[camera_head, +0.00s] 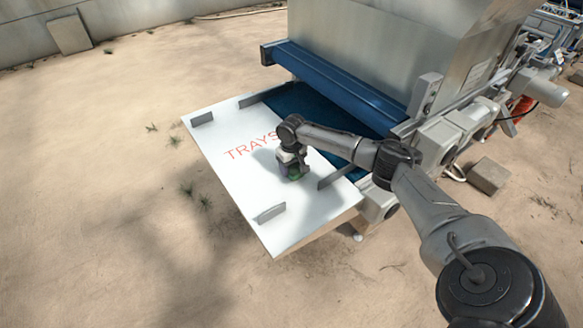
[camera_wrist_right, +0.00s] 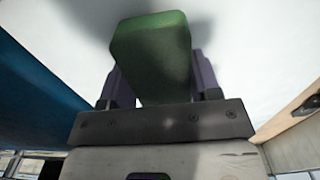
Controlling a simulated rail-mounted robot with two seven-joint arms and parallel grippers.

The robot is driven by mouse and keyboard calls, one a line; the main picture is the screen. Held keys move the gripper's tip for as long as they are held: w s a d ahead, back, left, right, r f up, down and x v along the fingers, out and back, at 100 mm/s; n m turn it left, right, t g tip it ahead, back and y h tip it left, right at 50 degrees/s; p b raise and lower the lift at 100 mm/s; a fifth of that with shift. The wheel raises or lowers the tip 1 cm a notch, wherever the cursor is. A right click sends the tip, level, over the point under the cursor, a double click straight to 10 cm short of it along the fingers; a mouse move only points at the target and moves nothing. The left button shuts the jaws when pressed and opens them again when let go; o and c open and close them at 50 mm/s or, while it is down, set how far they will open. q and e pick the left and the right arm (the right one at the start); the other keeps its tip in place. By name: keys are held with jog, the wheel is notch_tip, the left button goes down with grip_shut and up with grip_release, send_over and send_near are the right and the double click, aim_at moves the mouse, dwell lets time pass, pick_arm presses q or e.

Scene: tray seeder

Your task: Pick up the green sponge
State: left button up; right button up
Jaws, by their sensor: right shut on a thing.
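The green sponge (camera_head: 294,177) shows as a small green patch at the tip of my right gripper (camera_head: 293,172), over the white board marked TRAYS (camera_head: 222,172). In the right wrist view the sponge (camera_wrist_right: 150,50) is a green block between the two purple-grey fingers of my right gripper (camera_wrist_right: 155,75). The gripper is shut on it. I cannot tell whether the sponge touches the board or is just above it. My left gripper is in neither view.
A blue roller (camera_head: 335,85) and dark blue belt (camera_head: 300,103) of the grey machine (camera_head: 375,45) lie behind the board. Low grey guides (camera_head: 271,213) stand up along the board's edges. Sandy ground (camera_head: 90,200) is open to the left. A concrete block (camera_head: 488,176) lies at right.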

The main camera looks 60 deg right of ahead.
notch_tip(320, 180, up, 3)
jog(key=shift+f+p, duration=0.1)
jog(key=shift+p, duration=0.3)
jog(key=s+d+r+p, duration=0.3)
jog(key=s+r, duration=0.4)
jog(key=s, duration=0.4)
jog(key=shift+s, duration=0.15)
